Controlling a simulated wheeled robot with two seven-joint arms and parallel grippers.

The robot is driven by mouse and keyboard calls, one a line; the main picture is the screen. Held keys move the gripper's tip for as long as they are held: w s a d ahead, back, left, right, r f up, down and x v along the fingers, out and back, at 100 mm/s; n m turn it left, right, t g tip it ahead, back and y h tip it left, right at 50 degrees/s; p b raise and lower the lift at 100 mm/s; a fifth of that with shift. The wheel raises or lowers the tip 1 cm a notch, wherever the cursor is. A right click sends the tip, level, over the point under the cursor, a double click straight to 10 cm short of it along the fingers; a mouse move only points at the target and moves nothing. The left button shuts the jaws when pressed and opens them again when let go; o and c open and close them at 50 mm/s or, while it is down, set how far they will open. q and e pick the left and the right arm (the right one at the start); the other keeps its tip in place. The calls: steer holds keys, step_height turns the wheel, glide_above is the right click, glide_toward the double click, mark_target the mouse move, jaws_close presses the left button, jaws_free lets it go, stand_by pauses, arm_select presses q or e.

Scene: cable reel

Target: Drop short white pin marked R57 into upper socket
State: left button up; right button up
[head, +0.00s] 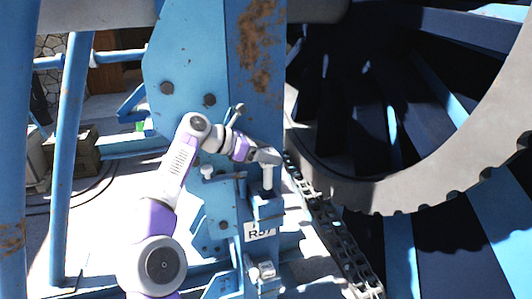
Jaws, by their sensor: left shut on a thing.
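My left gripper (269,160) is shut on a short white pin (268,178), which hangs upright below the fingers. The pin is directly above the blue upper socket (266,207) on the blue frame. Its lower end is at the socket's mouth; I cannot tell whether it is inside. A white label (260,231) reading about R-57 is just below the socket. A second pale fitting (263,270) sits lower on the same column. My right gripper is not in view.
A heavy chain (330,228) runs down just right of the socket. The large toothed reel rim (400,190) fills the right side. A rusty blue post (257,60) stands behind the gripper. Another white-headed fitting (207,172) is left of the socket.

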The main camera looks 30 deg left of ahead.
arm_select(q)
steer(key=shift+s, duration=0.1)
stand_by(0.4)
steer(key=shift+a, duration=0.1)
steer(key=shift+f+b, duration=1.05)
steer(key=shift+f, duration=0.4)
steer(key=shift+f, duration=0.1)
stand_by(0.4)
